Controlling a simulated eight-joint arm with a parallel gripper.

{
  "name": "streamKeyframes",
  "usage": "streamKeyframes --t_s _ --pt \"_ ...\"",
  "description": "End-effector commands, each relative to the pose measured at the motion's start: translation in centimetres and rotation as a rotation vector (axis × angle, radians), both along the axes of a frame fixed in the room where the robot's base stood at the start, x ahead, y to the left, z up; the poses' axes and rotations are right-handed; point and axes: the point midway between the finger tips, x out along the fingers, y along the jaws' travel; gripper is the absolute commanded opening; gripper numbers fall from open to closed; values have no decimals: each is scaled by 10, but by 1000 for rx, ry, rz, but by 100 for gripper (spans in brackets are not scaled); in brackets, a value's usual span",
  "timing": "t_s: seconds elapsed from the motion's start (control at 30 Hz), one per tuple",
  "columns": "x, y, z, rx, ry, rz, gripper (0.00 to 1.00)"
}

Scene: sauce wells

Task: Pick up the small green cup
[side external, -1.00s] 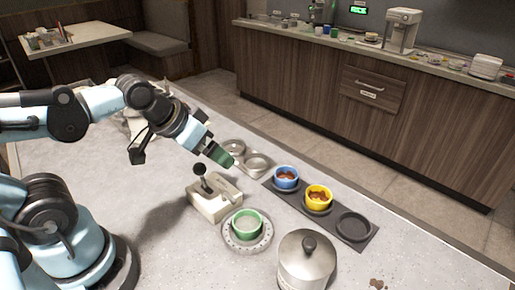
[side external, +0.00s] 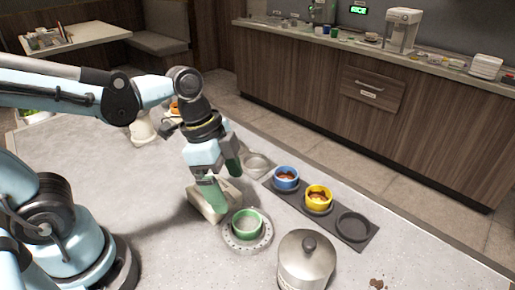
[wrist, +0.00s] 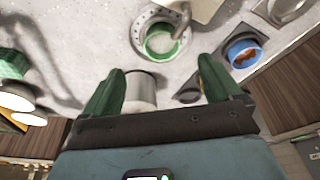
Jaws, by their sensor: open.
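The small green cup (side external: 246,222) sits upright on a round perforated grey dish (side external: 231,242) near the front of the table. In the wrist view the green cup (wrist: 152,43) shows near the top, in its dish (wrist: 137,36), beyond the fingertips. My gripper (side external: 228,190) points down with its green fingers spread, above and to the left of the cup in the side view. In the wrist view the gripper (wrist: 160,66) is open and nothing is held between its fingers.
A beige device (side external: 204,210) stands beside the dish, partly hidden by my gripper. A lidded metal pot (side external: 305,262) stands right of the cup. A dark tray (side external: 373,240) holds a blue cup (side external: 286,173), a yellow cup (side external: 318,194) and an empty well.

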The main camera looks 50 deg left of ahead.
Motion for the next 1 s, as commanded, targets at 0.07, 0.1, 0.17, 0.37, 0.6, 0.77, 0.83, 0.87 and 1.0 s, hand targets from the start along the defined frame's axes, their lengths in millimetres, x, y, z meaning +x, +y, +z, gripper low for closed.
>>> streamKeyframes --t_s 0.07,0.1,0.17,0.37,0.6,0.77,0.83,0.87,1.0 --pt "2 -2 -9 0 0 -1 92" --pt "3 -4 -13 1 -1 0 92" --pt "4 -5 -19 1 -1 0 92" --pt "7 -9 -37 0 -2 1 92" --pt "8 -11 -44 0 -2 2 92" --pt "11 -15 -53 0 -2 2 92" --pt "13 -17 -58 0 -2 1 92" --pt "14 -19 -61 0 -2 1 92" --pt "17 -24 -72 0 -2 2 92"
